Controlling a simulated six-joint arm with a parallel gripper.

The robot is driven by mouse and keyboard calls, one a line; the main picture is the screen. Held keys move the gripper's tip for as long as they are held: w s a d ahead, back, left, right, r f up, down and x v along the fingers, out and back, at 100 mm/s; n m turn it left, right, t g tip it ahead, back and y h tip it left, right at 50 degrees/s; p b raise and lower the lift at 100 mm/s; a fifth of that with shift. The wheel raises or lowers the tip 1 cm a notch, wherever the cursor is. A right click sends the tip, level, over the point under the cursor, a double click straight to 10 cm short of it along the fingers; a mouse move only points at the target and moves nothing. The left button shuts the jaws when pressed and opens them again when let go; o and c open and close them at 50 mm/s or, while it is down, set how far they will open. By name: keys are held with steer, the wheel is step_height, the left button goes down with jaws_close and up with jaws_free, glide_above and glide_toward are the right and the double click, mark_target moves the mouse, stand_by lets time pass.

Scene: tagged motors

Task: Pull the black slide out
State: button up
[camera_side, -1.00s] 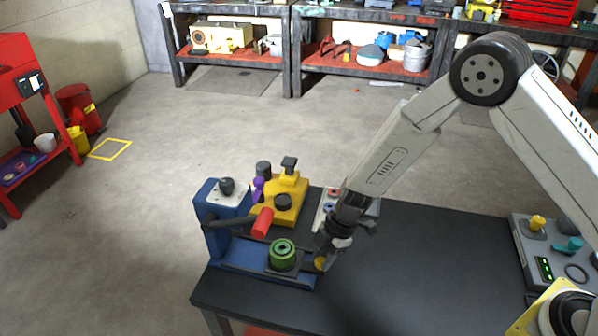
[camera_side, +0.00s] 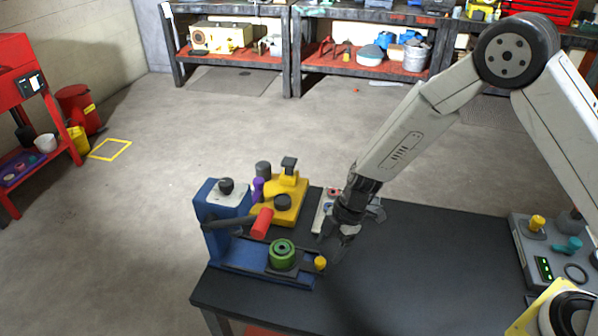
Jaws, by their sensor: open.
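The black slide (camera_side: 297,272) lies in the blue base of the press (camera_side: 224,262) at the left end of the table. A green round part (camera_side: 282,254) sits on the slide. A yellow knob (camera_side: 320,263) stands at the slide's right end. My gripper (camera_side: 334,258) is open, just right of and slightly above the yellow knob, and looks empty. Whether a finger touches the knob cannot be told. The press has a lever with a red handle (camera_side: 262,223) above and left of the green part.
A yellow fixture (camera_side: 287,204) with black knobs stands behind the press, next to a purple piece (camera_side: 258,189). A pale panel (camera_side: 323,212) lies partly behind my gripper. A grey control box (camera_side: 545,262) is at the right. The middle of the dark table (camera_side: 430,265) is clear.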

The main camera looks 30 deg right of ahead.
steer(key=v, duration=0.4)
stand_by(0.5)
steer(key=s+d+r+m+t+h, duration=0.1)
steer(key=s+d+r+m+h, duration=0.1)
steer(key=s+d+r+m, duration=0.3)
steer(key=s+d+r+m+t+h, duration=0.1)
steer(key=s+d+r+m, duration=0.3)
steer(key=s+d+m, duration=0.4)
steer(key=d+m+h, duration=0.1)
steer(key=m, duration=0.4)
steer(key=shift+s+r+t+h, duration=0.15)
steer(key=shift+r+t+h, duration=0.15)
steer(key=shift+r, duration=0.1)
